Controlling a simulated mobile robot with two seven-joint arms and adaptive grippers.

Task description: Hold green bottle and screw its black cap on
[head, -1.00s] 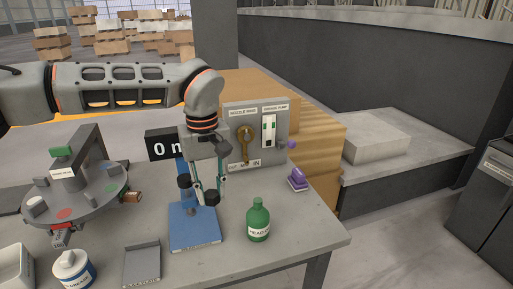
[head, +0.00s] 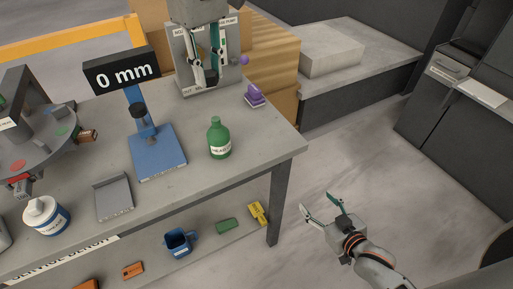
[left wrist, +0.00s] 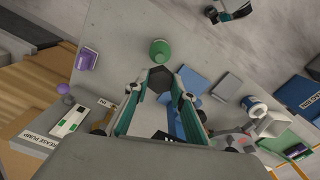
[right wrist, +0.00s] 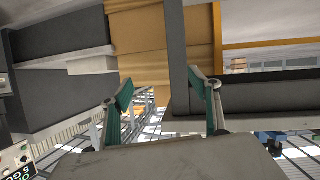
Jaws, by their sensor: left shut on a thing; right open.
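The green bottle (head: 219,142) stands upright on the bench near its right front corner, with a white label and a bare neck. In the left wrist view the bottle (left wrist: 160,50) shows just past my fingertips. My left gripper (head: 209,76) is raised above the bench, behind and above the bottle. It is shut on the black cap (left wrist: 159,79), a dark six-sided piece between its fingertips. My right gripper (head: 319,203) is open and empty, off the bench's right front side and lower right of the bottle. The right wrist view shows its open fingers (right wrist: 166,92).
A blue stand (head: 157,153) with a 0 mm display (head: 121,71) is left of the bottle. A grey tray (head: 114,197), a white-topped tub (head: 46,216) and a turntable (head: 38,150) are further left. A purple object (head: 254,96) and a panel (head: 190,50) are behind. Bench space around the bottle is clear.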

